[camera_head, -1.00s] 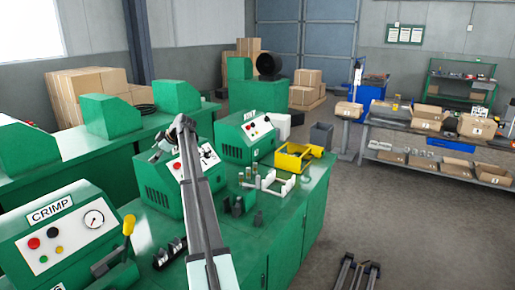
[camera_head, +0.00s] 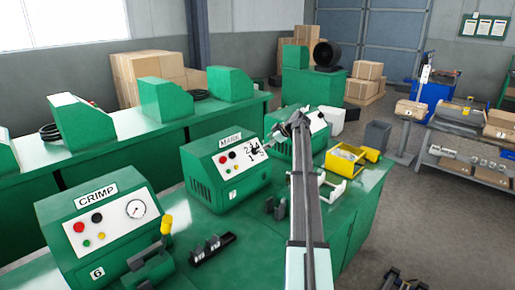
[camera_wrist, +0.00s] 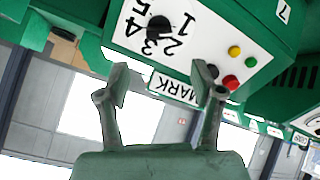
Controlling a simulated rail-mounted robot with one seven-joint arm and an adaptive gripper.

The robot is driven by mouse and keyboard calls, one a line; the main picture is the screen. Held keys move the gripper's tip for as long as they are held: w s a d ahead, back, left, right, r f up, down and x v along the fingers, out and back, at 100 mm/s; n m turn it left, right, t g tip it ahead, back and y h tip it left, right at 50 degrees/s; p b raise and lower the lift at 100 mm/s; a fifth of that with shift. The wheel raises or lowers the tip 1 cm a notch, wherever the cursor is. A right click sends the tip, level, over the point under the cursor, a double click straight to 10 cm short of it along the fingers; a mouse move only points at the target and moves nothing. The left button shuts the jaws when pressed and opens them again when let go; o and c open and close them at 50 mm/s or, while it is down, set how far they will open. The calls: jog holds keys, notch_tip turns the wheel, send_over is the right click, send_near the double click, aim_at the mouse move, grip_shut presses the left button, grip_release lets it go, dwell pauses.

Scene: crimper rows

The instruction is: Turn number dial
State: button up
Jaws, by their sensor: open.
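The number dial is a small black knob on the white panel of the green MARK machine (camera_head: 228,168). In the head view the dial (camera_head: 256,150) has dark numbers around it. In the wrist view the panel is upside down, with the black dial (camera_wrist: 158,27) at the top and numbers 1 to 5 beside it. My gripper (camera_wrist: 161,75) is open and empty, its two fingers apart below the dial in that picture and not touching it. In the head view my gripper (camera_head: 290,127) is up and to the right of the dial, partly hiding the machine behind.
The green CRIMP machine (camera_head: 100,225) with a gauge and a yellow-tipped lever stands at left. A black rack (camera_head: 212,248) lies on the green bench. A yellow bin (camera_head: 345,160) and a white bracket (camera_head: 330,187) are at right. Red, black and coloured buttons share the MARK panel.

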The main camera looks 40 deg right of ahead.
aim_at(257, 148)
jog(key=p+x, duration=0.3)
jog(key=x, duration=0.6)
jog(key=shift+w, duration=0.15)
jog(key=shift+x, duration=0.9)
jog(key=c, duration=1.2)
